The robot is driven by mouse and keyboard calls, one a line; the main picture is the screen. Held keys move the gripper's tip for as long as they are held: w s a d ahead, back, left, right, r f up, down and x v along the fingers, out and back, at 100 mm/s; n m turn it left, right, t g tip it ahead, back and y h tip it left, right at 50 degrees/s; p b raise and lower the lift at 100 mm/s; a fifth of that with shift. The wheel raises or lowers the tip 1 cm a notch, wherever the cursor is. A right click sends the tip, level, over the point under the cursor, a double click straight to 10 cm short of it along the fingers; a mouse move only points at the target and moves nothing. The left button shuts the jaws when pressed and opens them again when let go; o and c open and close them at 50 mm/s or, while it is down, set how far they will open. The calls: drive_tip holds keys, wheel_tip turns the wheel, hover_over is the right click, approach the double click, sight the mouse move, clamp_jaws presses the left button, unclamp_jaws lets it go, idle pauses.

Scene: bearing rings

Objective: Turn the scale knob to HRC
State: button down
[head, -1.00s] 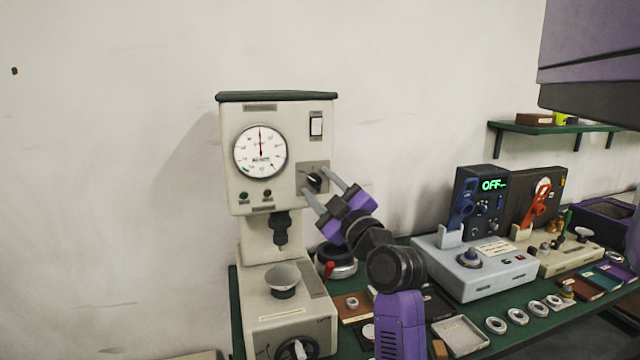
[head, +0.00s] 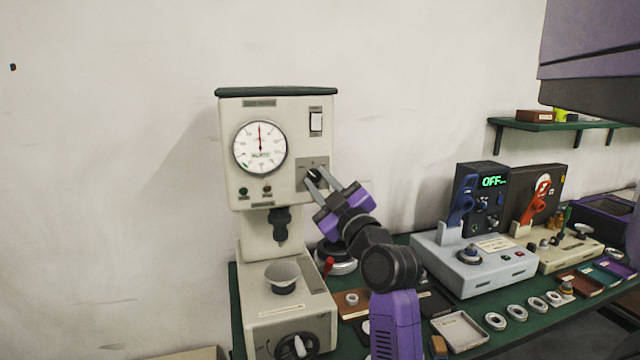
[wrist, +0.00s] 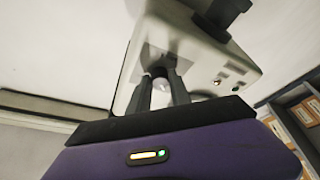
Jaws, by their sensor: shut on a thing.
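The hardness tester (head: 318,110) stands at the left end of the green bench, with a round dial and a white rocker switch on its head. The black scale knob (head: 313,175) sits on a grey plate to the right of the dial. My gripper (head: 317,179) is shut on the knob, with one grey finger on each side. In the wrist view, the two fingers (wrist: 160,92) reach the plate (wrist: 152,62) on the tester's face and close around the knob. The knob's pointer and the scale letters are too small or too hidden to read.
Below the tester's head are a black indenter (head: 281,224) and a cup-shaped anvil (head: 283,277). To the right stand a grey box (head: 470,278) with an "OFF" display behind it, a shallow tray (head: 460,333) and several metal rings.

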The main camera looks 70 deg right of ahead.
drive_tip(key=m+h, duration=0.1)
drive_tip(key=m, duration=0.1)
drive_tip(key=m+g+h, duration=0.1)
drive_tip(key=m, duration=0.2)
drive_tip(key=m+h+b, duration=0.1)
drive_tip(key=m, duration=0.1)
drive_tip(key=shift+w+a+f+g, duration=0.15)
drive_tip(key=shift+w+a+g, duration=0.1)
drive_tip(key=shift+g, duration=0.05)
drive_tip(key=m+g+h+b, duration=0.1)
drive_tip(key=m+b, duration=0.1)
drive_tip(key=m, duration=0.2)
drive_tip(key=m+g+h+b, duration=0.1)
drive_tip(key=m+g+b, duration=0.1)
drive_tip(key=m, duration=0.2)
drive_tip(key=shift+w+a+b, duration=0.1)
drive_tip(key=shift+b, duration=0.3)
drive_tip(key=m+g+b, duration=0.1)
drive_tip(key=m+b, duration=0.1)
drive_tip(key=m, duration=0.1)
drive_tip(key=m+g+b, duration=0.2)
drive_tip(key=m, duration=0.2)
drive_tip(key=shift+w+h, duration=0.1)
drive_tip(key=shift+h, duration=0.2)
drive_tip(key=shift+r+m+g+y+b, duration=0.2)
drive_tip(key=shift+m+g+b, duration=0.35)
drive_tip(key=shift+m, duration=0.8)
drive_tip(key=shift+r+m+g+y+b, duration=0.2)
drive_tip(key=shift+m+g+b, duration=0.35)
drive_tip(key=shift+m, duration=0.8)
